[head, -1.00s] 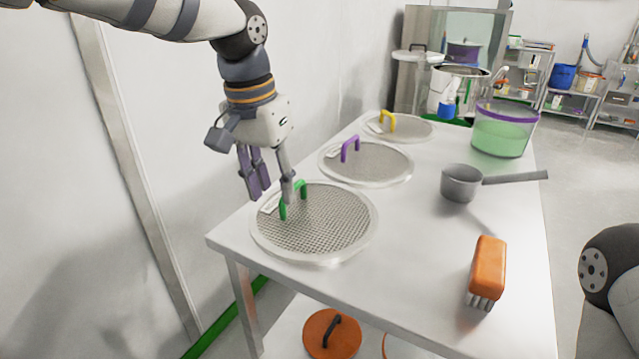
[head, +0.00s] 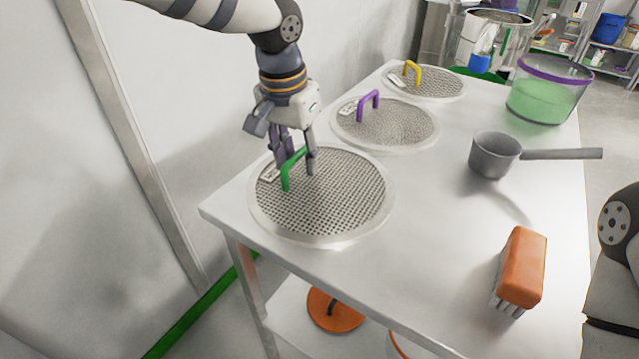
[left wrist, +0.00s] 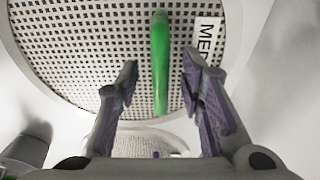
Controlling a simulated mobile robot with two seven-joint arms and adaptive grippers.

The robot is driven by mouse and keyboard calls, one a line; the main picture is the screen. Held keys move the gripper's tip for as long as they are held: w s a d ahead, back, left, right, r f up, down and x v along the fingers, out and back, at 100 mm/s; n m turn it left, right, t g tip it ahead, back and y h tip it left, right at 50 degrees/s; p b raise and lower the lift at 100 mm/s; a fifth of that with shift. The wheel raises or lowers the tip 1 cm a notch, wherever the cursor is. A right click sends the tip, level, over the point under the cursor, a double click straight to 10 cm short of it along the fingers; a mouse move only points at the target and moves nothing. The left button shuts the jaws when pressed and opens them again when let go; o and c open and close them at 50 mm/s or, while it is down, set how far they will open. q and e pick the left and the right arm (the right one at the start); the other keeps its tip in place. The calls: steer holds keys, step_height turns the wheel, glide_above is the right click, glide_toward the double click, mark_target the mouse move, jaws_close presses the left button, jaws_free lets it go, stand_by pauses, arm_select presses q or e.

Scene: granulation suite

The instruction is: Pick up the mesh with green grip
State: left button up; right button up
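The round mesh with the green grip (head: 322,205) lies flat at the near left of the white table. Its green grip (head: 290,168) stands up near the left side of the disc. My left gripper (head: 296,170) is open just above the grip, pointing down. In the left wrist view the green grip (left wrist: 160,62) lies between the two spread fingers (left wrist: 158,85), with a gap on each side. A white label (left wrist: 207,42) with black letters sits beside the grip on the mesh. My right gripper is out of view; part of my right arm shows at the right edge.
A mesh with a purple grip (head: 400,125) and one with a yellow grip (head: 435,82) lie farther back. A grey scoop (head: 495,156), an orange brush (head: 521,268) and a green-filled tub (head: 545,98) stand to the right. A wall runs close on the left.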

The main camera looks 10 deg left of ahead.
arm_select(q)
jaws_close()
stand_by(0.3)
